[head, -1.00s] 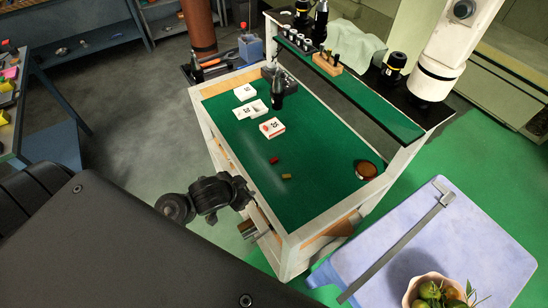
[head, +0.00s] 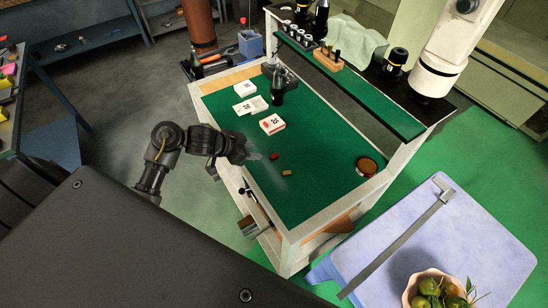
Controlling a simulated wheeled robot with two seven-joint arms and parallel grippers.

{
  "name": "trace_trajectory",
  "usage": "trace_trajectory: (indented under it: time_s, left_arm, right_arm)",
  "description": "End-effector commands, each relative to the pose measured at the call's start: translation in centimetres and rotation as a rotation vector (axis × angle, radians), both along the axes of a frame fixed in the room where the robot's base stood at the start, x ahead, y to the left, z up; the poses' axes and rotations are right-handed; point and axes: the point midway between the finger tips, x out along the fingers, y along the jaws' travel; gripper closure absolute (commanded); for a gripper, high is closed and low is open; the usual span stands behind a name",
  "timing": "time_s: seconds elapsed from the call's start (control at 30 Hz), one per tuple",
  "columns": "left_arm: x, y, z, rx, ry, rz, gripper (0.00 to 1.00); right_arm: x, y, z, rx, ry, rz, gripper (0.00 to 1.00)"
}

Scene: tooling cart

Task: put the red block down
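A small red block (head: 274,156) lies on the green top of the tooling cart (head: 320,195). A small yellow block (head: 286,172) lies just below and right of it. My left gripper (head: 257,156) reaches over the cart's left edge, its tip just left of the red block and apart from it in the picture. Its fingers are small and blurred, so their opening is unclear. Nothing shows held in it. My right gripper is out of view.
White boxes (head: 272,124) and a dark bottle (head: 277,88) stand farther back on the cart. A round brown-red dish (head: 367,167) sits at the right. A raised green shelf (head: 370,98) runs along the back right. The mat's front is clear.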

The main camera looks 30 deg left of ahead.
Motion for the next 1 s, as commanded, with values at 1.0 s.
trace_trajectory:
  time_s: [1.0]
  left_arm:
    - [5.0, -3.9, -6.7, 0.002, 0.000, 0.001, 0.60]
  right_arm:
    - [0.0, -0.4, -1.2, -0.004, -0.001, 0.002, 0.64]
